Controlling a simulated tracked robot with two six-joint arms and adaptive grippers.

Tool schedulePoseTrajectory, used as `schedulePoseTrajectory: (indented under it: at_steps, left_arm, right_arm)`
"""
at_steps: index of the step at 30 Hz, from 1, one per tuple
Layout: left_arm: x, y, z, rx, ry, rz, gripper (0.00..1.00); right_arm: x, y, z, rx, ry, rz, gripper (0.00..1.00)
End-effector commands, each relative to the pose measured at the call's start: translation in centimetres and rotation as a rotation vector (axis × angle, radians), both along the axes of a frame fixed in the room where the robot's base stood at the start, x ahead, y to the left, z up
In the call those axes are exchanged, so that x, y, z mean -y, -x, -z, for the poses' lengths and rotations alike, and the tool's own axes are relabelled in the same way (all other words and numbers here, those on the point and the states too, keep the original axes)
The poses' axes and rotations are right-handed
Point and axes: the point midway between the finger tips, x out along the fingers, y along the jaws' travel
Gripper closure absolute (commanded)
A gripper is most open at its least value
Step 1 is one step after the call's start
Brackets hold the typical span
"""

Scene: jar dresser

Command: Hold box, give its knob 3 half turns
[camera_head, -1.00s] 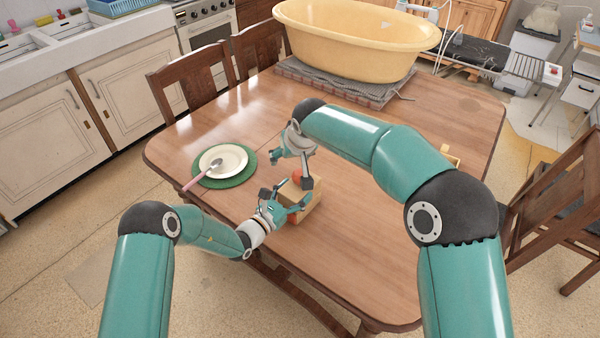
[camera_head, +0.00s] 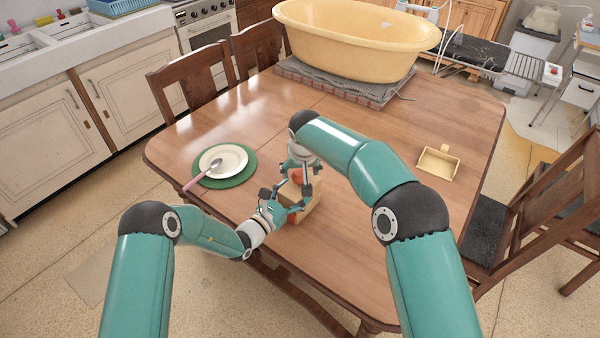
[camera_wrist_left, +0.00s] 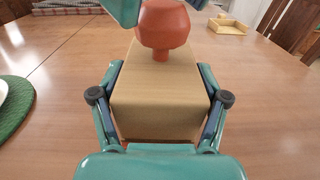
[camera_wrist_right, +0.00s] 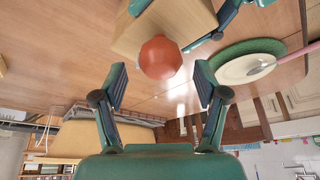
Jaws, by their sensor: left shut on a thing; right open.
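The light wooden box (camera_head: 310,211) stands on the table near its front edge; it fills the middle of the left wrist view (camera_wrist_left: 160,100). Its orange-red knob (camera_wrist_left: 163,28) sits on a short stem on top and also shows in the right wrist view (camera_wrist_right: 160,57). My left gripper (camera_head: 289,207) is shut on the box, one finger on each side. My right gripper (camera_head: 299,183) is open above the box; in the right wrist view its fingers stand apart on either side of the knob's line, with the knob just beyond the tips.
A white plate with a spoon (camera_head: 222,160) lies on a green mat (camera_head: 240,181) left of the box. A small wooden tray (camera_head: 438,165) is at the right. A large yellow tub (camera_head: 350,45) stands at the back. Table between is clear.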

Motion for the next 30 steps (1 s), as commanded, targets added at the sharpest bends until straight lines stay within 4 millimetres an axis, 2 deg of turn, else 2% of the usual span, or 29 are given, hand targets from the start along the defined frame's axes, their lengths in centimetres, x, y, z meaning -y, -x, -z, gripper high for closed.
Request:
schedulePoseTrajectory:
  at_steps: [6,15,26,30]
  left_arm:
    - [0.0,0.0,0.0,0.001,0.001,-0.001,0.81]
    - [0.0,0.0,0.0,0.001,0.001,-0.001,0.81]
    - [0.0,0.0,0.0,0.001,0.001,0.000,0.81]
    - [0.0,0.0,0.0,0.001,0.001,-0.001,0.81]
  right_arm:
    - [-0.1,-0.7,1.7,0.001,0.000,-0.001,0.28]
    - [-0.1,-0.8,1.9,0.001,0.000,-0.001,0.28]
    - [-0.1,-0.8,1.9,0.001,0.000,-0.001,0.88]
    - [-0.1,-0.8,1.9,0.001,0.001,0.004,0.88]
